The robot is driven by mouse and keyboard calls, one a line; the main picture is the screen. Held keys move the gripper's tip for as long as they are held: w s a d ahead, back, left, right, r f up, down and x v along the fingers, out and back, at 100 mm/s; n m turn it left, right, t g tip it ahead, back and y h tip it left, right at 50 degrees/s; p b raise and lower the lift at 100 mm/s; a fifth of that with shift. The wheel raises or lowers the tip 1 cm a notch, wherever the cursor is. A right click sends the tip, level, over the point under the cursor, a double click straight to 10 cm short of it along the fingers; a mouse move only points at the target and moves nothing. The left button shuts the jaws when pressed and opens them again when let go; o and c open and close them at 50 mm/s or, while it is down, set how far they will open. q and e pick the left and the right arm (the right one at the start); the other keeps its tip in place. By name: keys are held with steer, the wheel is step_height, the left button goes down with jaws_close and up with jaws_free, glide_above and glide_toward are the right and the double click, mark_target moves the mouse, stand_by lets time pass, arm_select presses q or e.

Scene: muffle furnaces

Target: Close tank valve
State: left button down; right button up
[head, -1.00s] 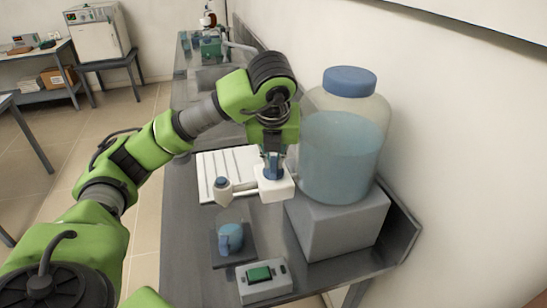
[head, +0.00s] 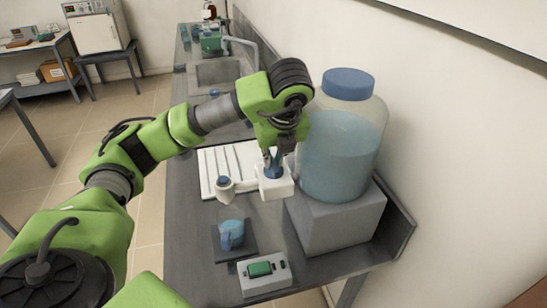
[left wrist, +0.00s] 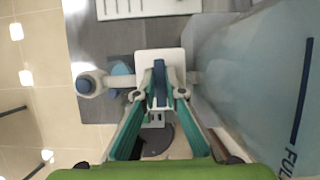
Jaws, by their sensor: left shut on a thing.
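The tank (head: 342,155) is a large clear jar with a blue cap and bluish liquid, on a grey block at the right. A white valve body (head: 275,188) sits on its outlet line, with a spout to the left. The blue valve handle (head: 273,172) is on top; in the left wrist view the handle (left wrist: 159,75) lies along the picture's vertical. My left gripper (head: 271,158) comes down from above and is shut on the handle. Its fingers (left wrist: 159,96) sit on either side of it. My right gripper is not in view.
A cup with blue liquid (head: 231,233) stands on a dark plate below the spout. A grey box with a green display (head: 265,271) is in front. A white ribbed board (head: 228,163) lies behind the valve. The wall is close on the right.

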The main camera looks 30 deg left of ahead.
arm_select(q)
steer(key=shift+r, duration=0.15)
steer(key=c, duration=2.4)
jaws_free()
steer(key=v, duration=1.2)
